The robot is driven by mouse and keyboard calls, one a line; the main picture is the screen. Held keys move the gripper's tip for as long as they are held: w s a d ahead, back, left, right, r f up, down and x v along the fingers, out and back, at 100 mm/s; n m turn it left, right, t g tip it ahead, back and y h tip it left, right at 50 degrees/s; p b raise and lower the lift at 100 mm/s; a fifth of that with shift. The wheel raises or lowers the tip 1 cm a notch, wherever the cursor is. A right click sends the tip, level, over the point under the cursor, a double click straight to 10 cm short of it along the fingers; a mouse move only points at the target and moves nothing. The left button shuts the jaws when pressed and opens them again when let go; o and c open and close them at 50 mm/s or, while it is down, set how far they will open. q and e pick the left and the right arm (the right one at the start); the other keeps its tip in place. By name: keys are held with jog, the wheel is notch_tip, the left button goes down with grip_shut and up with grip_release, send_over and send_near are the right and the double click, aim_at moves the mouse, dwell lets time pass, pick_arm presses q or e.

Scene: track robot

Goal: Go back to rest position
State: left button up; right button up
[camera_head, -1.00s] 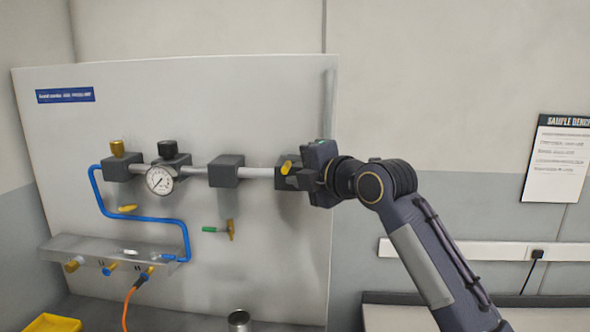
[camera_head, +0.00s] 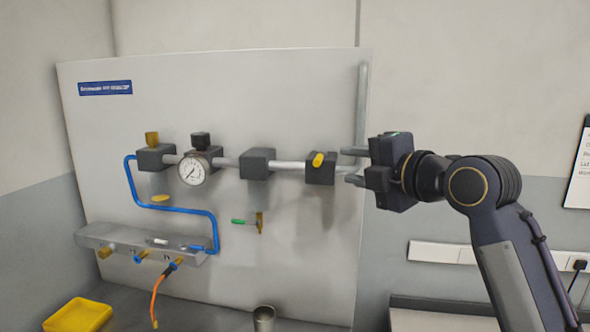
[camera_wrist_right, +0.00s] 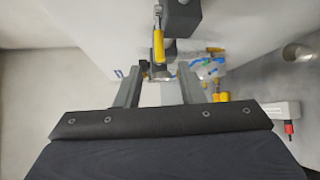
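My right gripper (camera_head: 352,167) is at the right side of the panel in the head view. Its two grey fingers point left and are apart, with nothing between them. The yellow valve handle (camera_head: 318,159) on the rightmost dark block (camera_head: 320,172) is just left of the fingertips, with a gap. In the right wrist view both fingers (camera_wrist_right: 158,88) are spread, and the yellow handle (camera_wrist_right: 159,46) shows beyond them. My left gripper is not in view.
The grey panel (camera_head: 280,235) carries a pipe, a gauge (camera_head: 193,171), a blue hose (camera_head: 172,208) and a green-handled valve (camera_head: 240,222). A yellow tray (camera_head: 78,315) and a metal cup (camera_head: 264,318) stand below. Bare wall (camera_head: 470,80) is above my right arm.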

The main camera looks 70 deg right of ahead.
jog(key=w+a+f+m+g+y, duration=0.15)
jog(key=w+a+f+y, duration=0.25)
jog(key=w+a+f, duration=0.4)
jog(key=w+a+f+m+y, duration=0.35)
jog(key=w+a+f, duration=0.35)
jog(key=w+a, duration=0.3)
jog(key=s+a+f+m+g+y, duration=0.1)
jog(key=a+f+m+g+y, duration=0.5)
jog(key=a+f, duration=1.1)
notch_tip(320, 180, down, 4)
jog(key=m, duration=0.2)
jog(key=shift+a+m, duration=0.3)
jog(key=shift+m, duration=0.1)
jog(key=shift+s, duration=0.1)
